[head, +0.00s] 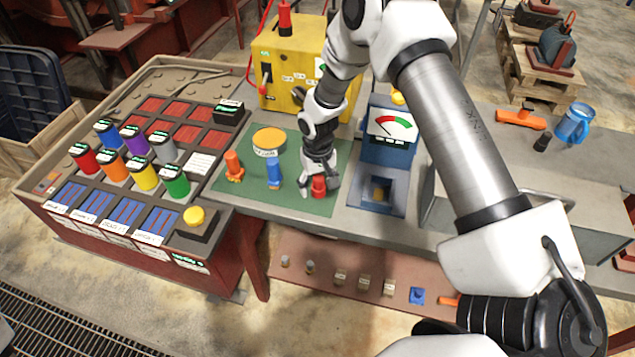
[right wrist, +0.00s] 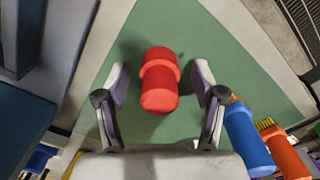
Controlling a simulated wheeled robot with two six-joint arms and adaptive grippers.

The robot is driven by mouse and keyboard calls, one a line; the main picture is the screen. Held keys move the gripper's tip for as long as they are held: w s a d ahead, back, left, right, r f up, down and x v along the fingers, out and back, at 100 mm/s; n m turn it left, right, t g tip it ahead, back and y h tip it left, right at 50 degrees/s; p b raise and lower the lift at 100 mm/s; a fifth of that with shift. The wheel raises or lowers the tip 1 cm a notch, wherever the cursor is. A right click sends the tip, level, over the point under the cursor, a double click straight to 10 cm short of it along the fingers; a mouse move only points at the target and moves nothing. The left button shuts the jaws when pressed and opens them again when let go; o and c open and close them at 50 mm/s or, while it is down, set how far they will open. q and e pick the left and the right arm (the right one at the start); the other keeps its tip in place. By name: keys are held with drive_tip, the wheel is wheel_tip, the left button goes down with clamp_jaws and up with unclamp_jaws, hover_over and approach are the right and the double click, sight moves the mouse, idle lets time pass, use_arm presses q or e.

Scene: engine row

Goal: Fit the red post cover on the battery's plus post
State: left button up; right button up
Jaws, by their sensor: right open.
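The red post cover (head: 319,187) stands near the front edge of the green mat. In the right wrist view the red cover (right wrist: 160,80) is a stepped cylinder with a wider collar. My right gripper (head: 318,183) is open, low over the mat, with one finger on each side of the cover. In the right wrist view gaps show between the cover and both fingers (right wrist: 159,80). I cannot make out the battery or its plus post for certain. My left gripper is out of view.
The green mat (head: 213,189) also holds a blue brush (head: 273,173), an orange brush (head: 233,165) and an orange-topped round thing (head: 269,140). A yellow box (head: 290,70) stands behind, a blue gauge unit (head: 388,150) at right. A rack of coloured cans is at left.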

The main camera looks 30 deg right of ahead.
drive_tip(key=shift+s+r, duration=0.3)
drive_tip(key=shift+s, duration=0.05)
drive_tip(key=c, duration=1.2)
drive_tip(key=shift+w+r, duration=0.1)
drive_tip(key=shift+w, duration=0.05)
